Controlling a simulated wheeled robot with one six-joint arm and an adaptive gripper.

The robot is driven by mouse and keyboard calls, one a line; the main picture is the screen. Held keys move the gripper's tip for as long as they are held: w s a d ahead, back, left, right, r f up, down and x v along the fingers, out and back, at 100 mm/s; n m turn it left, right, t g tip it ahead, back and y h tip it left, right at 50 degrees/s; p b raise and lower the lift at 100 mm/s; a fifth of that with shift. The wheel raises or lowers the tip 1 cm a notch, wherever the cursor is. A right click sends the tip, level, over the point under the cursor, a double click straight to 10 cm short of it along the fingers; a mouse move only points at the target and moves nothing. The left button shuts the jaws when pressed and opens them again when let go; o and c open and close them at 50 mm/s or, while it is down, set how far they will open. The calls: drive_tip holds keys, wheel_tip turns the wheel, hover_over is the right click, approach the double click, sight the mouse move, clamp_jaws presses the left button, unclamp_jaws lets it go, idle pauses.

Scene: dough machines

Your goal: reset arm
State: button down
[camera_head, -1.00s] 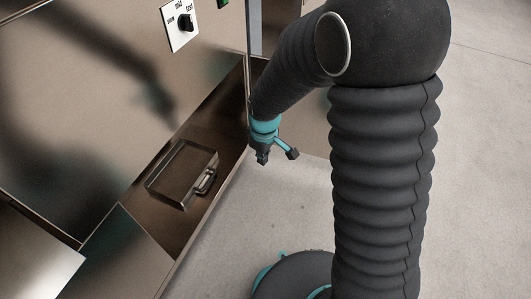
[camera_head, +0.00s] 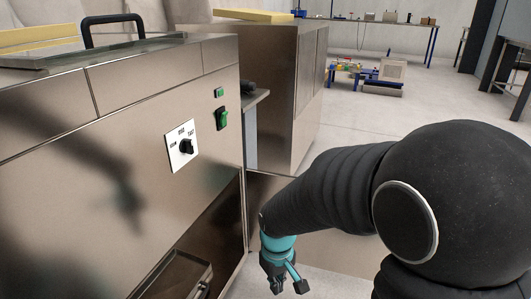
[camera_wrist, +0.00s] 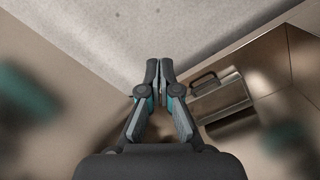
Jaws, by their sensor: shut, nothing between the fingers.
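My gripper (camera_head: 287,284) hangs at the end of my black-sleeved arm in the head view, low in front of the steel machine. It points down and is apart from the machine. In the wrist view my gripper (camera_wrist: 159,64) has its two fingertips together with nothing between them. Pale floor lies beyond the tips.
The steel dough machine (camera_head: 75,130) stands at left with a dial (camera_head: 184,146) and a green switch (camera_head: 222,119). A metal box with a handle (camera_wrist: 222,92) sits in its lower recess. A second steel cabinet (camera_head: 275,75) stands behind. Open floor lies at right.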

drive_tip(key=s+d+r+m+t+p, duration=0.1)
drive_tip(key=s+d+r+m+t, duration=0.1)
drive_tip(key=s+d+r, duration=0.2)
drive_tip(key=s+d+r+m+t+p, duration=0.1)
drive_tip(key=s+d+r, duration=0.3)
drive_tip(key=r, duration=0.7)
drive_tip(key=s+d+r+m+t+p, duration=0.2)
drive_tip(key=s+d+r+m, duration=0.1)
drive_tip(key=r, duration=0.5)
drive_tip(key=shift+s+d+t, duration=0.4)
drive_tip(key=shift+s+d, duration=0.05)
drive_tip(key=shift+d, duration=0.55)
